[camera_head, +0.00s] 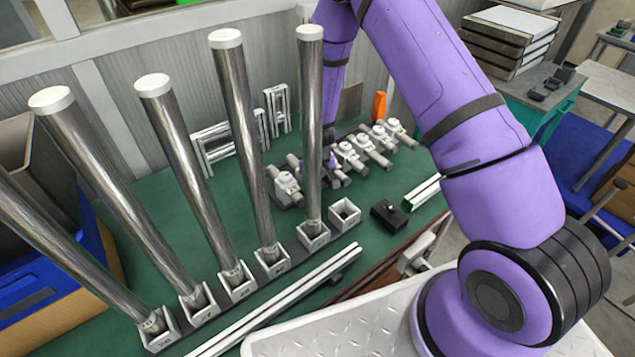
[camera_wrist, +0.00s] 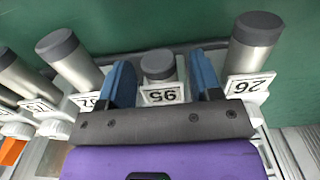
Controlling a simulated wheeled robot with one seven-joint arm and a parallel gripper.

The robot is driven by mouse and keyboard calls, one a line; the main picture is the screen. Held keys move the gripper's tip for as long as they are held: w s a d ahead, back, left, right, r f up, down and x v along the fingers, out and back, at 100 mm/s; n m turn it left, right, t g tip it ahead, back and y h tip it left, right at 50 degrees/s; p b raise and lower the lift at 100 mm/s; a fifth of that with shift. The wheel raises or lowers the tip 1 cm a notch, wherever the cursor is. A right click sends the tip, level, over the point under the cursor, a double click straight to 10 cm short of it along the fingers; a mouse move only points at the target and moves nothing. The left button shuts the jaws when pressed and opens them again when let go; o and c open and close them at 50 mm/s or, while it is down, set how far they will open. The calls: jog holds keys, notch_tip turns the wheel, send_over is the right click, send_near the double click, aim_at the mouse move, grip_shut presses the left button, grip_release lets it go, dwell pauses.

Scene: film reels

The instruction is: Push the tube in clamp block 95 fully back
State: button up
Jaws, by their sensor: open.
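In the wrist view the clamp block labelled 95 (camera_wrist: 165,94) sits at the centre, its number upside down. Its tube (camera_wrist: 158,66), grey with a dark end cap, sticks out only a short way, less than the neighbouring tubes. My gripper (camera_wrist: 161,66) is open, with one blue finger on each side of this tube. Gaps show between the fingers and the tube, and nothing is held. In the head view my gripper is down at the row of clamp blocks (camera_head: 346,152), largely hidden behind a tall metal tube, and block 95 cannot be picked out.
Neighbouring tubes (camera_wrist: 255,42) and (camera_wrist: 70,58) stick out further, close outside my fingers. Tall capped metal tubes (camera_head: 235,120) stand in sockets in front of the row. A small white open box (camera_head: 345,212) and a black block (camera_head: 389,215) lie on the green table (camera_head: 150,195).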

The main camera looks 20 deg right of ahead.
notch_tip(320, 180, up, 11)
jog(key=shift+f, duration=0.2)
dwell(0.4)
